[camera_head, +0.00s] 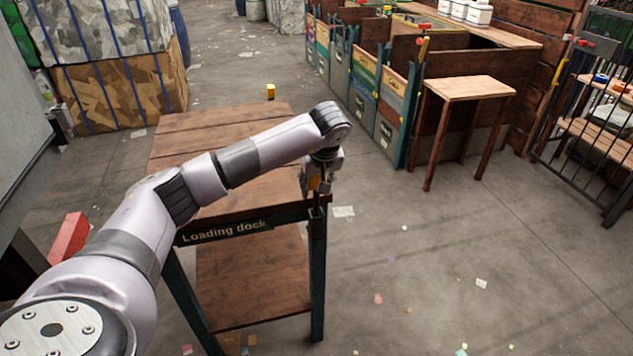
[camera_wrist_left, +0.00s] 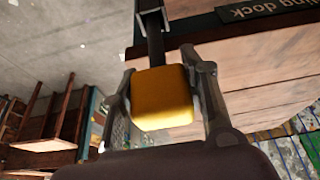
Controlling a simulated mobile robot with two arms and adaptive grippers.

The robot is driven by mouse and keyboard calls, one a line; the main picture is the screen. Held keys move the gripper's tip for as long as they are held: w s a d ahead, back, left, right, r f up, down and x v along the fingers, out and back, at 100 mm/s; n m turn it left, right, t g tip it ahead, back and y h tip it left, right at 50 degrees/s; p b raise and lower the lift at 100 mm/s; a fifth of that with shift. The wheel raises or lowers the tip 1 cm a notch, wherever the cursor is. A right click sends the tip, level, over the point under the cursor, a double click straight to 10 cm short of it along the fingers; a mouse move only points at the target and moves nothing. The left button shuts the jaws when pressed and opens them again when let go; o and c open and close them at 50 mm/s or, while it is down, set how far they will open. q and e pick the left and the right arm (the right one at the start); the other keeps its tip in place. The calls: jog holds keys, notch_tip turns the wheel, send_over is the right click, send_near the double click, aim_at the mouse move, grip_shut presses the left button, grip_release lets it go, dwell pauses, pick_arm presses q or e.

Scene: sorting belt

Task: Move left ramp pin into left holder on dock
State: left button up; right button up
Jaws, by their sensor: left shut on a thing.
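The loading dock (camera_head: 215,160) is a two-level wooden table with dark legs and a "Loading dock" label. My left gripper (camera_head: 318,186) is over its near right corner, shut on a pin with a yellow head (camera_wrist_left: 163,97). In the head view only a bit of that yellow shows behind the fingers. In the wrist view a dark shaft (camera_wrist_left: 155,45) runs from the yellow head toward a dark bracket (camera_wrist_left: 151,8) at the dock's corner. I cannot tell whether the shaft is seated in it. A second yellow-headed pin (camera_head: 270,91) stands at the dock's far edge. My right gripper is not in view.
Wooden stalls with colored panels (camera_head: 375,85) and a small wooden table (camera_head: 468,90) stand to the right. A metal rack (camera_head: 590,120) is at the far right. Strapped bales (camera_head: 115,90) are at the back left. The floor right of the dock is clear except for scraps.

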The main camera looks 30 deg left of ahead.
aim_at(317, 200)
pick_arm(q)
jog(key=shift+f+b, duration=0.65)
jog(key=shift+f, duration=0.45)
jog(key=shift+f+b, duration=1.45)
jog(key=shift+f, duration=0.85)
jog(key=o, duration=1.5)
jog(key=shift+c, duration=0.2)
jog(key=v, duration=1.2)
jog(key=shift+a, duration=0.1)
